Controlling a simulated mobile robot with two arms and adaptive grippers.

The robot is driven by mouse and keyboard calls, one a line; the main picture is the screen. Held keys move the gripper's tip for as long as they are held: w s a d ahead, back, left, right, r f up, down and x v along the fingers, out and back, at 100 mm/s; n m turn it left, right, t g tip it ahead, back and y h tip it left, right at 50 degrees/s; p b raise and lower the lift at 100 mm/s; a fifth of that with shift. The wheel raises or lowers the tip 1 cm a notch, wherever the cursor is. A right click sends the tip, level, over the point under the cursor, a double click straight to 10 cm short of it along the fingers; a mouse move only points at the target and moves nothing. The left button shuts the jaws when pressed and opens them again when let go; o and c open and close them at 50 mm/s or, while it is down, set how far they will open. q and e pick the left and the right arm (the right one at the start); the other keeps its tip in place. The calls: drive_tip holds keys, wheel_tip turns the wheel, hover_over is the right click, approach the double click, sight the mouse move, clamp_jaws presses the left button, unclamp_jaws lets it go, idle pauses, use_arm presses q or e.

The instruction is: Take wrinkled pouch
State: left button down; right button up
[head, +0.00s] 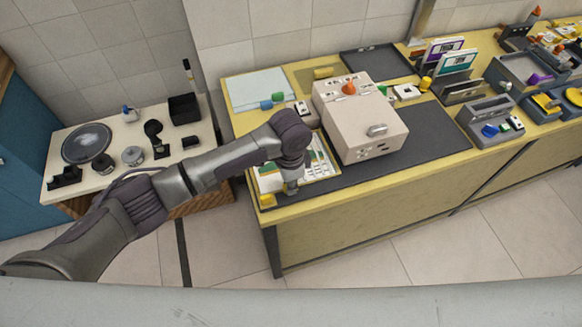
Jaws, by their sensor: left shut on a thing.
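My left arm reaches in from the left, and my left gripper (291,189) points down at the front left of the yellow-edged table. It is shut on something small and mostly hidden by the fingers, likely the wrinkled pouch. Around and under it is a shallow tray (337,174) with flat white, green and orange pieces (318,168) in it. From this height I cannot tell one flat piece from another, nor whether the held one is clear of the tray. My right gripper is out of view.
A boxy beige machine (360,115) stands on a dark mat (440,130) just right of the tray. A yellow block (267,201) sits by the table's front left corner. A separate white side table (105,185) with black items stands to the left.

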use_arm(q)
drive_tip(key=shift+r, duration=0.1)
wheel_tip(320, 180, up, 9)
drive_tip(key=shift+r+b, duration=0.1)
drive_tip(key=shift+b, duration=0.45)
drive_tip(key=shift+r+p, duration=1.8)
drive_tip(key=shift+p, duration=0.5)
